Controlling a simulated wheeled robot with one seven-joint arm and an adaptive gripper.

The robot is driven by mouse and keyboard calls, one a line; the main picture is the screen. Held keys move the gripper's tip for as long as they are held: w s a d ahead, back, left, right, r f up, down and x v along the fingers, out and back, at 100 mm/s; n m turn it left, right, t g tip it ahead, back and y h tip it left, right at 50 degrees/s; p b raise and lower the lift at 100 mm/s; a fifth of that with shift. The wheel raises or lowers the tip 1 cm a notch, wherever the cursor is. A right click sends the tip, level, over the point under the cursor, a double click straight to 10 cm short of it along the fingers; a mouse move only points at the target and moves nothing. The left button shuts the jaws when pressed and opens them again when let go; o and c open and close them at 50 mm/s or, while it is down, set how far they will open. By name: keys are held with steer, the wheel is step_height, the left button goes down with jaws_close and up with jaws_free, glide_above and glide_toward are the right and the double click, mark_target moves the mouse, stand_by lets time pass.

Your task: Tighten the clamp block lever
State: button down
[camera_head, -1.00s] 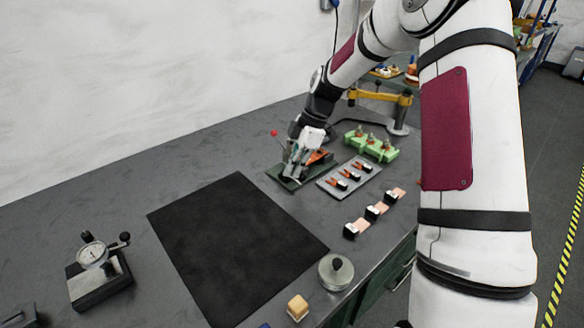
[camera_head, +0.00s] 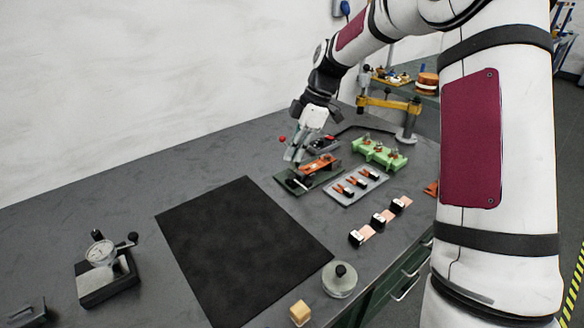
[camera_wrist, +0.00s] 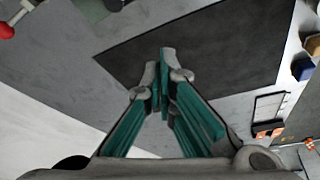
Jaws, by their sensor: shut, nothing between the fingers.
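The clamp block (camera_head: 318,168) is a dark green base with an orange-copper part and black pieces on it, at the back of the bench. A lever with a red ball knob (camera_head: 282,138) stands at its back left. The knob also shows at the upper left edge of the wrist view (camera_wrist: 6,31), on a grey rod. My gripper (camera_head: 291,160) is above the left part of the clamp block, pointing down. In the wrist view its fingertips (camera_wrist: 168,68) are together with nothing between them, apart from the knob. The lever's lower end is hard to make out.
A grey tray of small clips (camera_head: 357,185) and a green fixture (camera_head: 380,152) stand to the right. Copper strips with black blocks (camera_head: 378,219) lie in front. A black mat (camera_head: 240,245) leaves clear room at the left. A dial gauge (camera_head: 103,262) stands front left.

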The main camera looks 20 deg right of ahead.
steer(key=shift+v, duration=1.9)
steer(key=s+a+r+m+t+h, duration=0.1)
steer(key=s+a+r+m+h, duration=0.1)
steer(key=s+r+m, duration=0.45)
steer(key=s+a+r+m+h, duration=0.1)
steer(key=s+a+r+h, duration=0.15)
steer(key=s, duration=0.75)
steer(key=s+m+t+p, duration=0.1)
steer(key=s+m, duration=0.8)
steer(key=s, duration=1)
steer(key=shift+a+t, duration=0.4)
steer(key=shift+t, duration=0.4)
